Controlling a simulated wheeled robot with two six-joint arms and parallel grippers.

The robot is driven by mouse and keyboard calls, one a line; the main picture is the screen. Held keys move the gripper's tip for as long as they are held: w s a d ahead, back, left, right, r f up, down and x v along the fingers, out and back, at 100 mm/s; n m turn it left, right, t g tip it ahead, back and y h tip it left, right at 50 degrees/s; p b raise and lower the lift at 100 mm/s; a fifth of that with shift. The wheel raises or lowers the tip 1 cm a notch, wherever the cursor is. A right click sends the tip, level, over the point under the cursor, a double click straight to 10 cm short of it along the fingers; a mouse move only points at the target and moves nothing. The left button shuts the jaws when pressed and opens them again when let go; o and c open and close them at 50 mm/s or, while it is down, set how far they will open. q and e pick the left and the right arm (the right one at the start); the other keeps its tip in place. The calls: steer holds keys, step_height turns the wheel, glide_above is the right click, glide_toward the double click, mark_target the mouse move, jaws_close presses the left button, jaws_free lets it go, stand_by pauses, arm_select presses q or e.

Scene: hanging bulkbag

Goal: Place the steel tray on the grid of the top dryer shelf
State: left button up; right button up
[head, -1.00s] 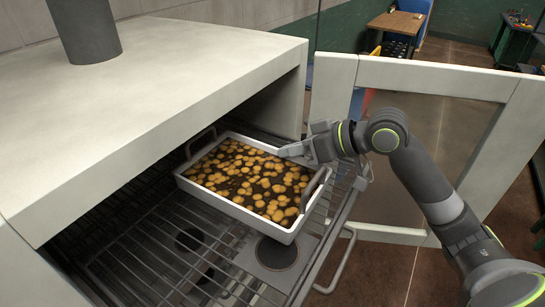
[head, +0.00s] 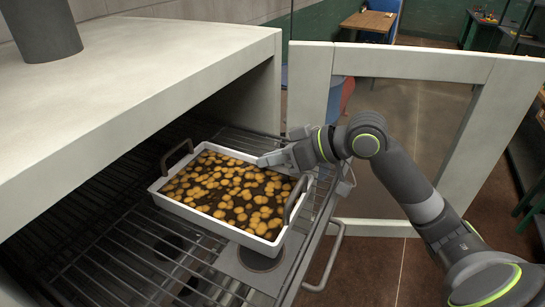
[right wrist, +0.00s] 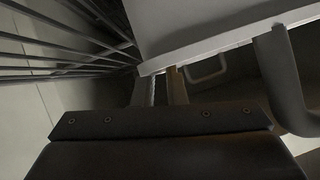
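The steel tray (head: 205,222) is a shallow rectangular pan with two raised end handles, filled with round yellow-brown pieces on a dark base. It rests on or just above the wire grid (head: 110,255) of the pulled-out shelf; a gap is hard to judge. My right gripper (head: 272,160) is at the tray's far right side, its fingertips at the rim near the right handle (head: 296,199). In the right wrist view, the tray's pale wall (right wrist: 200,25) is just ahead of the fingers. Whether the fingers close on the rim is not clear. My left gripper is out of view.
The white dryer cabinet (head: 130,90) overhangs the shelf's left part. Its open framed door (head: 400,62) stands behind my right arm. The shelf's front pull handle (head: 326,262) sticks out at the right. Bare grid lies in front of the tray.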

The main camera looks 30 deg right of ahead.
steer(key=o, duration=0.3)
steer(key=shift+w, duration=0.1)
steer(key=shift+r, duration=0.15)
steer(key=shift+d, duration=0.1)
steer(key=shift+v, duration=1)
steer(key=shift+b+v, duration=0.3)
steer(key=shift+v, duration=3.2)
steer(key=shift+p+v, duration=1.5)
steer(key=shift+p, duration=1.85)
